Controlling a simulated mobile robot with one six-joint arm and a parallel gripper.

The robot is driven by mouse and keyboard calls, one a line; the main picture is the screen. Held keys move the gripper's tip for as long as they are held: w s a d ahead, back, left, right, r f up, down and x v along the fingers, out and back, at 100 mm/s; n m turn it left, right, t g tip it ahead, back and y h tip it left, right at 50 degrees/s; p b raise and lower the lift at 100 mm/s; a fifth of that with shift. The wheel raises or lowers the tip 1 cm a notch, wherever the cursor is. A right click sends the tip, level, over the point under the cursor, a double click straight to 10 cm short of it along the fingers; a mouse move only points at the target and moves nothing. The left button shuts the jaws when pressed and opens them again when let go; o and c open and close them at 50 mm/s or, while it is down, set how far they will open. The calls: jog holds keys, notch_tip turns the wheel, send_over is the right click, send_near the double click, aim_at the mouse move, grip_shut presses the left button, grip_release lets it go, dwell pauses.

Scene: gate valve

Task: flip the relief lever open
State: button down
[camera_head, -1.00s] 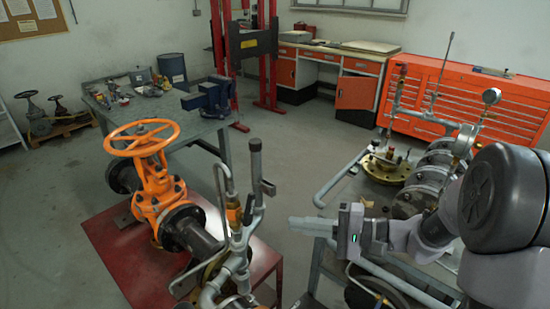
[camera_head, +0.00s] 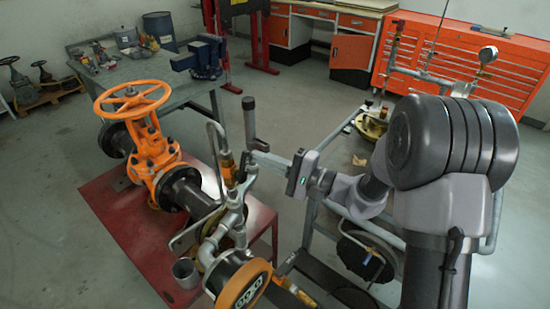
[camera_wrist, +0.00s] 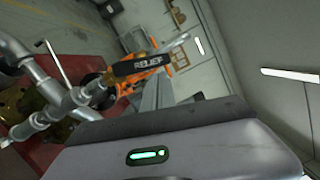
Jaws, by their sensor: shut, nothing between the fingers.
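The relief lever (camera_head: 249,118) stands upright with a dark grip at its top, on the grey pipe assembly (camera_head: 233,213) in the head view. In the wrist view the lever's black grip (camera_wrist: 138,65) carries the word RELIEF. My gripper (camera_head: 256,159) is shut and empty. Its fingers point left, with the tips close to the lever's lower part. I cannot tell whether they touch it. In the wrist view my fingers (camera_wrist: 160,93) point toward the lever, below and to the right of the grip's label. The lever's pivot is not clear.
An orange gate valve with a handwheel (camera_head: 132,101) stands on a red table (camera_head: 124,234) at left. A workbench with a blue vise (camera_head: 203,57) is behind. Open floor lies beyond the lever.

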jog(key=shift+s+a, duration=0.1)
jog(key=shift+a, duration=0.05)
jog(key=n+b, duration=0.1)
jog(key=b, duration=0.1)
jog(key=n+b, duration=0.1)
jog(key=b, duration=0.1)
jog(key=s+n+b, duration=0.1)
jog(key=b, duration=0.1)
jog(key=shift+s+a+r+h, duration=0.1)
jog(key=shift+a+r+h, duration=0.15)
jog(key=shift+a+h, duration=0.15)
jog(key=shift+r, duration=0.3)
